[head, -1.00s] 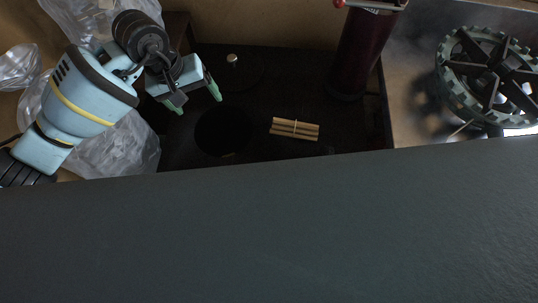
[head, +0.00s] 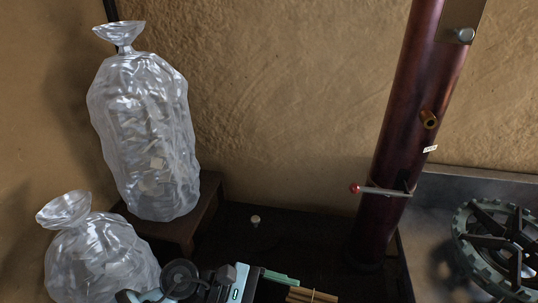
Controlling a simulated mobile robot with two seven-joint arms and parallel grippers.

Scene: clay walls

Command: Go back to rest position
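My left gripper (head: 280,280) is at the bottom edge of the head view, to the left of centre. Green shows at its fingers, but the lower part of the hand is cut off by the frame, so I cannot tell how far apart the fingers are. Nothing is seen held in it. A tied bundle of tan sticks (head: 312,296) shows just to the right of the fingers, partly cut off by the bottom edge. My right gripper is out of view.
A tall clear bag (head: 150,140) stands on a dark raised block (head: 195,222); another clear bag (head: 95,265) sits lower left. A dark red cylinder (head: 400,130) with a red-tipped lever stands at right. A toothed wheel (head: 500,245) lies on a metal surface. Clay walls close the back.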

